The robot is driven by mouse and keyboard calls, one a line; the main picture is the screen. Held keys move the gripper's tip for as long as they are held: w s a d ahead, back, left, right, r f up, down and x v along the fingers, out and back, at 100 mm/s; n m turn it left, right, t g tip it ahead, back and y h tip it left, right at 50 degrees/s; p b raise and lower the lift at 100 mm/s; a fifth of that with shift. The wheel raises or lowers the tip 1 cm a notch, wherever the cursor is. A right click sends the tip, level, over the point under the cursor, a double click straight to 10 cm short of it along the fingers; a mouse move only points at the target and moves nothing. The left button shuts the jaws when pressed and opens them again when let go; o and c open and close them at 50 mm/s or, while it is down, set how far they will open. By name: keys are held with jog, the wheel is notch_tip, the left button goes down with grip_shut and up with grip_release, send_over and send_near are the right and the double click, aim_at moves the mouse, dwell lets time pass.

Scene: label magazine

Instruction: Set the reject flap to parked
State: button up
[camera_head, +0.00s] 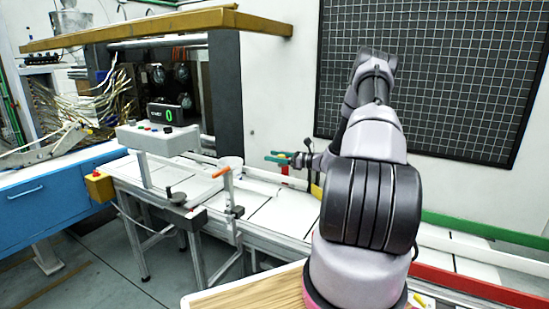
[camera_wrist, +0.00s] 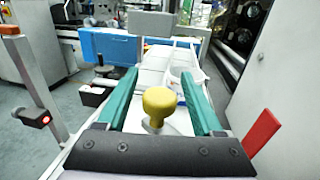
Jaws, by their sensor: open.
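My gripper (camera_head: 275,158) has green fingers and hangs over the conveyor, pointing left along it. In the wrist view my gripper (camera_wrist: 160,98) is open, with a yellow rounded knob (camera_wrist: 160,103) between and below the fingers. No finger visibly touches the knob. A flat red piece (camera_wrist: 263,131) stands tilted to the right of the right finger; I cannot tell whether it is the reject flap or if the knob belongs to it. In the head view a small red part (camera_head: 284,170) shows under my gripper. The knob's base is partly hidden.
The conveyor (camera_head: 278,212) carries a white cup (camera_head: 230,162). An orange-topped post (camera_head: 222,172) stands at its near edge, and a grey control box (camera_head: 158,140) with a green 0 display above it stands farther left. A black grid panel (camera_head: 430,75) hangs on the wall behind.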

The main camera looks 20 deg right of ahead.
grip_shut()
dwell(1.4)
